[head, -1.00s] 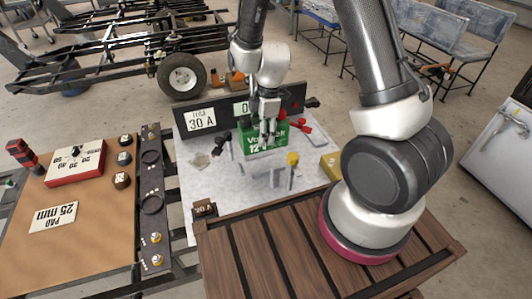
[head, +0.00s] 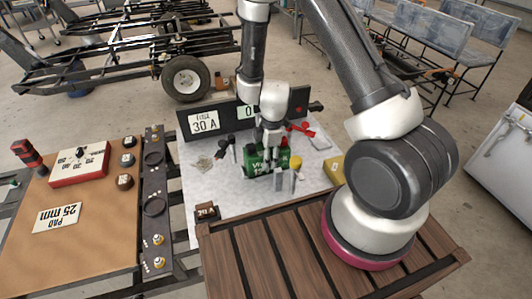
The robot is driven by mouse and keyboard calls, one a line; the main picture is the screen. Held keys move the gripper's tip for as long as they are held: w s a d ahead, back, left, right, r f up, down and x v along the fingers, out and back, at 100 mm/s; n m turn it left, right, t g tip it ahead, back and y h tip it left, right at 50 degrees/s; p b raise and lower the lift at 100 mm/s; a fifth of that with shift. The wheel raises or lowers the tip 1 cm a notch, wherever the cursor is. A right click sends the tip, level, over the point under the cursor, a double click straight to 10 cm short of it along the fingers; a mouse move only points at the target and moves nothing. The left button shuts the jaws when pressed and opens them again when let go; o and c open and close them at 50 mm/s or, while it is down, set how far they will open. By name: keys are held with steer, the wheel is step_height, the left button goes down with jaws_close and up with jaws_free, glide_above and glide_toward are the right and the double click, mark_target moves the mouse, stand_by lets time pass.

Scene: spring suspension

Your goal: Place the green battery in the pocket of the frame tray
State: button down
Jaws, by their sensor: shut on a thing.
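The green battery (head: 255,168) with white lettering is over the light grey table sheet, in the middle of the head view. My gripper (head: 269,154) is shut on it from above, and its fingers cover part of the lettering. A red cap shows at the battery's top right. I cannot tell whether its underside touches the sheet. I cannot make out the pocket of the frame tray for certain. A black chassis frame (head: 110,60) with a wheel stands at the back left.
A black panel (head: 225,120) with a "30 A" card stands behind the battery. Small tools, a yellow-topped piece (head: 295,162) and a yellow block (head: 334,168) lie nearby. A dark rail (head: 154,205) and a brown board (head: 90,225) are at left. The sheet's front left is mostly clear.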

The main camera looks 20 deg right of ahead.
steer(key=shift+c, duration=2.4)
jaws_free()
steer(key=shift+f, duration=0.1)
steer(key=r, duration=0.4)
steer(key=d+r, duration=0.1)
steer(key=r, duration=0.7)
steer(key=shift+d+r, duration=0.25)
steer(key=shift+r, duration=0.1)
steer(key=s+d+r+m+t, duration=0.1)
steer(key=s+d+r+m, duration=0.25)
steer(key=r, duration=0.45)
steer(key=s+d+r+m+t, duration=0.1)
steer(key=s+d+r+m, duration=0.3)
steer(key=r, duration=0.4)
steer(key=s+d+r+m+t, duration=0.1)
steer(key=s+d+r+m, duration=0.15)
steer(key=r+m, duration=0.4)
steer(key=s+d+r+m+t+h, duration=0.1)
steer(key=s+d+r+m, duration=0.2)
steer(key=s, duration=0.6)
step_height(320, 180, up, 2)
steer(key=shift+d+r+m, duration=0.1)
steer(key=shift+d+m, duration=0.1)
steer(key=shift+m, duration=0.3)
